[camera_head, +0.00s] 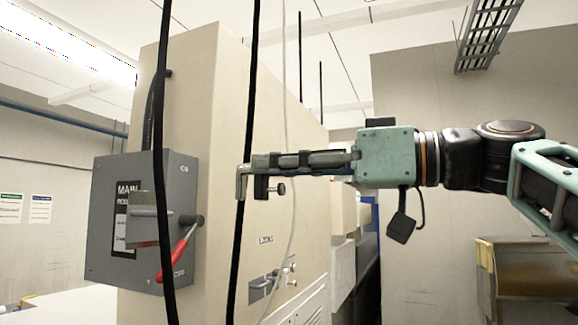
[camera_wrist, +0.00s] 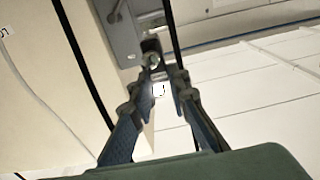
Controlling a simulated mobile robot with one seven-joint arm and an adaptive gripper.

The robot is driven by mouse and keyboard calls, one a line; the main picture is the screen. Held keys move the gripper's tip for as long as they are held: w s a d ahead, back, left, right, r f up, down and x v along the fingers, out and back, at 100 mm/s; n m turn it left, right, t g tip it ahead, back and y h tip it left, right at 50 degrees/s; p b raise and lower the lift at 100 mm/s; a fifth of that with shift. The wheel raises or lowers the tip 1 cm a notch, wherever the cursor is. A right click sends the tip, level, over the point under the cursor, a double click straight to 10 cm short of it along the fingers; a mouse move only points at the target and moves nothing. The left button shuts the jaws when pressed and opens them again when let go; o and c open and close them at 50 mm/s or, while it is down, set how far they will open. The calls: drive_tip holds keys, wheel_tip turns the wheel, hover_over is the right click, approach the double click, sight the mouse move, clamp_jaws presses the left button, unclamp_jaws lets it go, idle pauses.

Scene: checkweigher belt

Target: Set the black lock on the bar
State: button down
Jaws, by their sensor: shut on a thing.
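My gripper (camera_head: 246,170) reaches left across the front of the tall beige cabinet and is shut on the black lock (camera_head: 261,187). The lock's dark body hangs just below the fingers, with a small key-like piece sticking out to its right. In the wrist view the fingertips (camera_wrist: 160,72) close around the dark lock (camera_wrist: 150,46), which shows a round metal face. A grey bar-like holder (camera_head: 262,286) with small metal parts sits on the cabinet under a "LOCKS" label, below and apart from my gripper. I cannot tell whether it is the task's bar.
A grey switch box (camera_head: 180,170) with a red-handled lever (camera_head: 178,252) is mounted on the cabinet (camera_head: 215,90), left of my gripper. Black cables and a thin white one hang in front of the cabinet. A brownish metal box (camera_head: 530,275) stands at the lower right.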

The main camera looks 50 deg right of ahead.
drive_tip(key=x, duration=1.7)
drive_tip(key=shift+f, duration=0.2)
idle(1.1)
drive_tip(key=shift+w, duration=0.15)
drive_tip(key=shift+f+b, duration=0.1)
drive_tip(key=shift+b, duration=0.3)
drive_tip(key=shift+f+b, duration=2.2)
drive_tip(key=shift+b, duration=0.05)
drive_tip(key=c, duration=1.8)
unclamp_jaws()
drive_tip(key=shift+o, duration=0.2)
